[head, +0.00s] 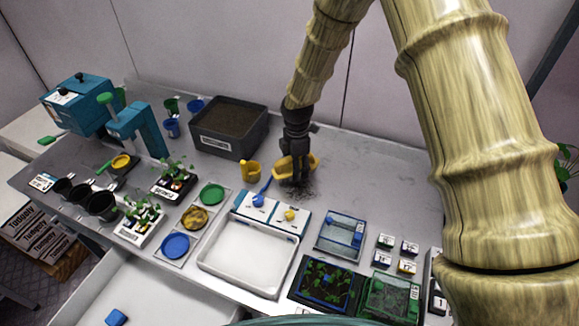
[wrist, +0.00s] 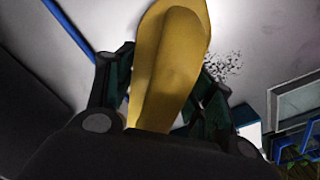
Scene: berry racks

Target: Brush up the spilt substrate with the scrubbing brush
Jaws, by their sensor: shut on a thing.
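My gripper (head: 297,150) points down over the middle of the bench and is shut on a yellow scrubbing brush (head: 283,167). The brush (wrist: 172,60) fills the middle of the wrist view between the two dark fingers (wrist: 160,95). Its bristles are hidden from both views. Spilt substrate (head: 299,188) lies as dark crumbs on the grey bench just in front of and below the brush. In the wrist view the crumbs (wrist: 226,66) show to the right of the brush. I cannot tell whether the brush touches the bench.
A dark substrate tub (head: 255,139) stands behind left of the brush. A yellow cup (head: 250,171) and a blue-handled tool (head: 264,186) are close left. A white tray (head: 205,262), a glassy blue box (head: 338,255) and seedling trays (head: 297,291) stand in front.

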